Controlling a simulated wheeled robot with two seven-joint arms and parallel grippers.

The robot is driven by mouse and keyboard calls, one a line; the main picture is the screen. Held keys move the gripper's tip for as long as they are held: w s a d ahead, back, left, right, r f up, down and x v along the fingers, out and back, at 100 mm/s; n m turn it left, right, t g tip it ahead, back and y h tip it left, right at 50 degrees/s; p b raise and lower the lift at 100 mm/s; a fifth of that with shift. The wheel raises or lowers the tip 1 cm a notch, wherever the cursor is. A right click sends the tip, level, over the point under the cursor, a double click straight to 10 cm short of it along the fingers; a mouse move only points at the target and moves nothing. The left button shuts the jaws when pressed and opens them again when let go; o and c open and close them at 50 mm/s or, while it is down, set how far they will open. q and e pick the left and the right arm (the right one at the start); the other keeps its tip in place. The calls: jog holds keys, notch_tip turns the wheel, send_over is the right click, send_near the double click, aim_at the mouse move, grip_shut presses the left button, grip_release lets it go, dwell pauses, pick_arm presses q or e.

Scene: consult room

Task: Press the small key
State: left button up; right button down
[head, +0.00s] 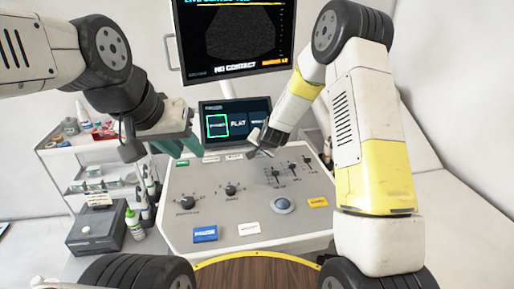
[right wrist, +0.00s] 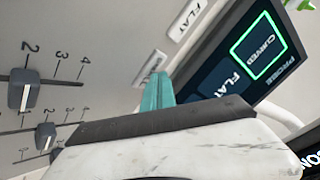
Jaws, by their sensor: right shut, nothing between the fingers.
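The small key (right wrist: 152,65) is a pale key on the grey panel in the right wrist view, its label hard to read, beside the FLAT key (right wrist: 188,20). In the head view it appears to be the right one (head: 235,156) of a row of keys under the probe screen. My right gripper (right wrist: 158,90) is shut and empty, its teal fingertips close to the small key; I cannot tell whether they touch. In the head view the right gripper (head: 260,148) is partly hidden by its own arm. My left gripper (head: 184,146) appears open and empty above the panel's left back edge.
The probe screen (head: 236,122) has CURVED outlined in green. A larger monitor (head: 234,40) stands behind, reading NO CONTACT. The panel (head: 185,230) bears knobs, sliders, a trackball (head: 283,205) and coloured keys. A shelf cart (head: 85,160) stands left, a couch (head: 460,210) right.

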aim_at(258, 156)
jog(key=shift+f, duration=0.3)
dwell(0.4)
jog(key=shift+r, duration=0.85)
jog(key=shift+r, duration=2.55)
